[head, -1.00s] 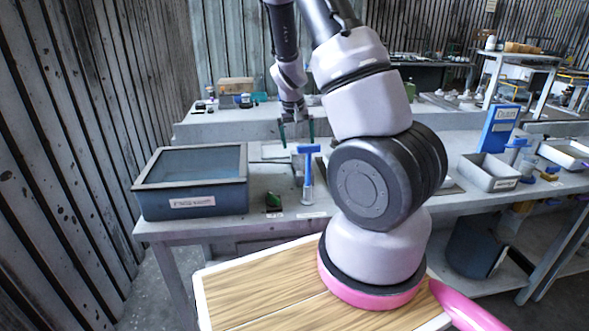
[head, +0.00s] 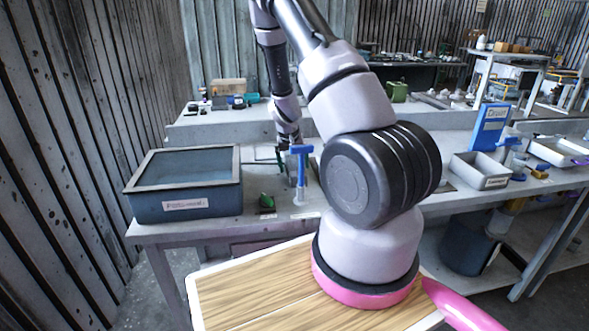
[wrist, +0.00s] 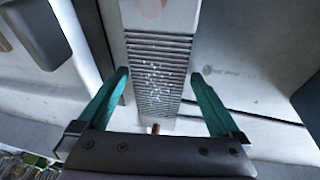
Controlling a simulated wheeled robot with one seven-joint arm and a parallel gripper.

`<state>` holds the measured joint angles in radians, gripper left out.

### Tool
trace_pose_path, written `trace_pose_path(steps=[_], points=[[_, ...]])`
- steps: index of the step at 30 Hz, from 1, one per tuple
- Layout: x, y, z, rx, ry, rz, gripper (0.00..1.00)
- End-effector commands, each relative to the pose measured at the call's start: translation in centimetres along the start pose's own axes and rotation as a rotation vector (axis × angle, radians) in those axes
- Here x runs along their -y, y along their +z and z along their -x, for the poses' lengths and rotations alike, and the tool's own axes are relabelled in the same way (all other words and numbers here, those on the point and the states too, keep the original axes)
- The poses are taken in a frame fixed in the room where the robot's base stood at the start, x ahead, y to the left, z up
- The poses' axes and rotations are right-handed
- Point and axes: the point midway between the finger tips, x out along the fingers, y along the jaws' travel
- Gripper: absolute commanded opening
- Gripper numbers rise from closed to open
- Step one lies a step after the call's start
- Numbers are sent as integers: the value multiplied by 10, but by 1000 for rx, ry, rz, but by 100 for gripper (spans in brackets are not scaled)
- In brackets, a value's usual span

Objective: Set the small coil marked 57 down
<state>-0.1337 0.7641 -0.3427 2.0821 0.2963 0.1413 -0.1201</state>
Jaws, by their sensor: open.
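A grey finned block (wrist: 160,95) lies between the fingers of my gripper in the wrist view, with pale specks on its fins and a small copper-coloured stub at its near end. It may be the small coil, but I can read no 57 on it. My gripper (wrist: 160,75) has its two green fingers spread, one on each side of the block, with a visible gap on both sides. In the head view my gripper (head: 283,157) is low over the bench, partly behind a blue T-handled tool (head: 301,165), so the block is hardly visible there.
A blue-grey open bin (head: 185,205) with a label stands left on the bench. A small green object (head: 267,201) lies in front. A grey tray (head: 482,172) and a blue sign (head: 491,127) stand to the right. A raised ledge (head: 215,125) runs behind.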

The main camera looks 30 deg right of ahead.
Motion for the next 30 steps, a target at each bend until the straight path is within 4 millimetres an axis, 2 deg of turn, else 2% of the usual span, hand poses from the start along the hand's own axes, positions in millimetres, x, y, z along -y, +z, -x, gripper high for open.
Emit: trace_pose_path(steps=[3, 11, 23, 26, 30], points=[[0, 0, 0, 0, 0, 0, 100], [0, 0, 0, 0, 0, 0, 1], [0, -1, 4, -1, 0, 1, 0], [-2, -5, 15, -3, -1, 1, 0], [-5, -12, 42, -5, -1, 1, 0]])
